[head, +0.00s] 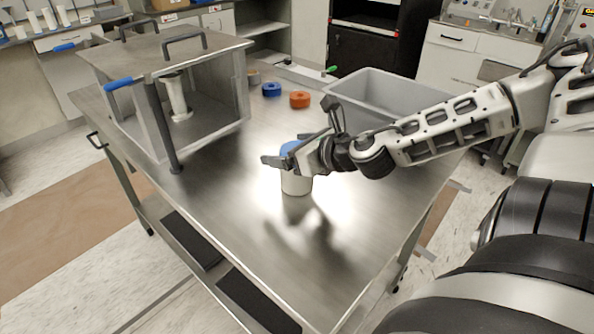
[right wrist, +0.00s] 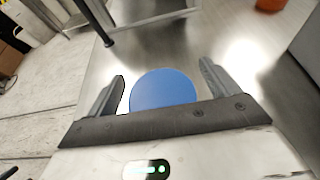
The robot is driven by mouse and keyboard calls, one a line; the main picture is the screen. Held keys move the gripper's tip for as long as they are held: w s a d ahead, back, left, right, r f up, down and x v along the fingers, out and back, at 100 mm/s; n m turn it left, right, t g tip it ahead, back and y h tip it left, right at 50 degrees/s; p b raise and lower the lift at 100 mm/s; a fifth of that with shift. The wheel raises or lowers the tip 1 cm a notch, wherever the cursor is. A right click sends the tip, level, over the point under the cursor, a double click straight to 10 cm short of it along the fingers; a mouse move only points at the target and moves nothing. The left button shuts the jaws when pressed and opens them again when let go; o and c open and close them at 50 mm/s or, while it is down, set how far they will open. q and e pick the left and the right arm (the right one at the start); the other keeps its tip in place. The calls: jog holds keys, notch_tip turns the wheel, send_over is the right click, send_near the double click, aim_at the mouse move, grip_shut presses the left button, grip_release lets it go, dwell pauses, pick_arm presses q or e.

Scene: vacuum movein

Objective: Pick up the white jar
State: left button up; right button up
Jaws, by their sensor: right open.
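The white jar (head: 296,184) with a blue lid (head: 290,148) stands upright on the metal table (head: 215,220). My right gripper (head: 285,150) is at the height of the lid, over the jar's upper part, and hides some of it. In the right wrist view the blue lid (right wrist: 163,89) sits between the two open fingers of the right gripper (right wrist: 163,85), with a gap on each side. The jar's body is hidden below the lid there. My left gripper is in neither view.
A metal chamber (head: 205,60) with handles and a white cylinder (head: 178,95) inside stands at the table's left. A blue ring (head: 271,89) and an orange ring (head: 299,99) lie behind the jar. A grey bin (head: 385,88) is at the back right. The table's front is clear.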

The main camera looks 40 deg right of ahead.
jog(key=c, duration=1.3)
jog(key=shift+c, duration=0.2)
jog(key=shift+r, duration=0.1)
